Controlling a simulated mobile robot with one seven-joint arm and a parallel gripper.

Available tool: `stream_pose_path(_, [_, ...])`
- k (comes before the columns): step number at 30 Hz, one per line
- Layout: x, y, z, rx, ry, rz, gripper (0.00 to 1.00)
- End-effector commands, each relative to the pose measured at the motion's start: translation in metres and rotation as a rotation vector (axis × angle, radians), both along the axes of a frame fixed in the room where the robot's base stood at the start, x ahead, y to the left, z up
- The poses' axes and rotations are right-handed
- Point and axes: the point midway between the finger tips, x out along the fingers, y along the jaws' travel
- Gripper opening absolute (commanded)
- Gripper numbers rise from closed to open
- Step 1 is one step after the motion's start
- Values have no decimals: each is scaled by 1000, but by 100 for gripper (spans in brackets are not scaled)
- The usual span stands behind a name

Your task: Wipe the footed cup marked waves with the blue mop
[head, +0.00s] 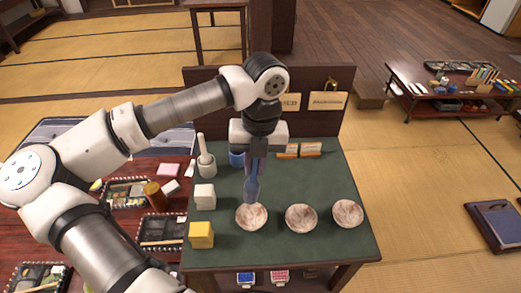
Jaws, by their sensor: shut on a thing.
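My gripper (257,152) points down over the green-topped table and is shut on the blue mop (252,187). The mop hangs below the fingers, its lower end at the far side of the leftmost cup (250,219). I cannot tell whether it touches the cup or is just above it. Three pale, mottled, bowl-shaped cups stand in a row: the leftmost, a middle cup (301,219) and a right cup (348,214). Their markings are too small to read, so I cannot tell which bears waves. Their feet are hidden.
A blue container (237,159) stands left of my gripper. A mortar with a pestle (207,165), a white block (204,197) and a yellow block (201,235) line the table's left edge. Small labelled stands (310,150) are behind. The table's right part (340,180) is clear.

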Motion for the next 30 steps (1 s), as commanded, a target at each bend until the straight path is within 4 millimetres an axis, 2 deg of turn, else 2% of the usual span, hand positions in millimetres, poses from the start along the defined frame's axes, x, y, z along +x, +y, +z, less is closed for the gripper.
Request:
stream_pose_path(8, [-1,1,-12,0,1,1,0])
stream_pose_path(22, [0,1,-59,1,0,1,0])
stream_pose_path(30, [0,1,-79,2,-1,2,0])
